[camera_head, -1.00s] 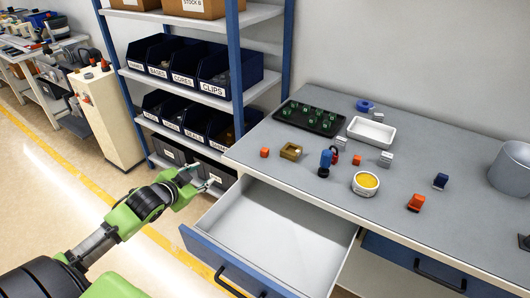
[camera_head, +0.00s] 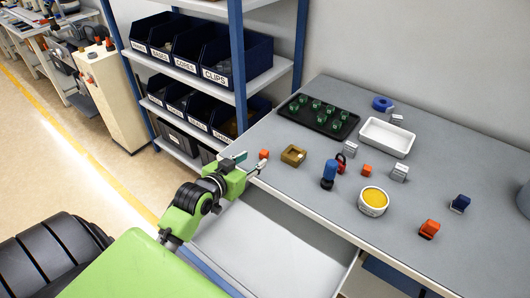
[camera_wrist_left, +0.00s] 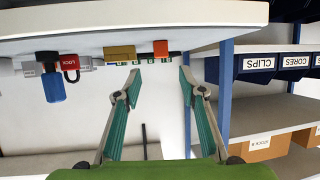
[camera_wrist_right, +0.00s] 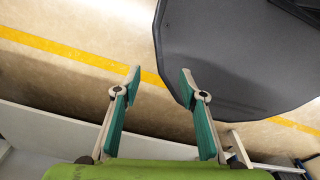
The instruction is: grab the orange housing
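A small orange block (camera_head: 263,154), which may be the orange housing, lies near the table's left edge. A second small orange block (camera_head: 367,169) lies mid-table, and a larger orange-red part with a dark base (camera_head: 429,229) lies farther right. My left gripper (camera_head: 251,163) is open and empty at the table's left edge, close to the first block. In the left wrist view that orange block (camera_wrist_left: 160,48) appears ahead of the spread fingers, apart from them. My right gripper (camera_wrist_right: 160,76) is open and empty, over the floor, and out of the head view.
An open drawer (camera_head: 270,250) lies below my left gripper. Near the block are a brass-coloured square part (camera_head: 293,155), a blue-topped part (camera_head: 329,173) and a black tray (camera_head: 318,117) of green pieces. A bin shelf (camera_head: 205,85) stands left of the table.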

